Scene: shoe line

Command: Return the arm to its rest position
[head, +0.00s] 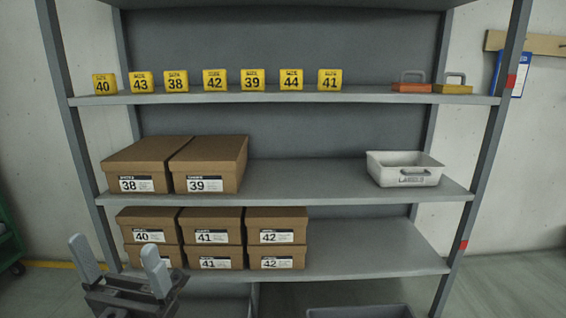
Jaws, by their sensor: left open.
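My left gripper (120,265) shows at the lower left of the head view, in front of the shelf rack. Its two grey fingers point up and stand apart, with nothing between them. It appears in front of the left end of the lower shelf, near the stacked boxes. My right gripper is not in the picture.
A metal rack (350,195) holds brown shoe boxes (208,160) on two shelves, a white bin (404,168) and yellow number tags (214,80). Orange (411,87) and yellow (452,88) handled items sit at upper right. Grey bins stand at the bottom. A green cart (10,240) is at left.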

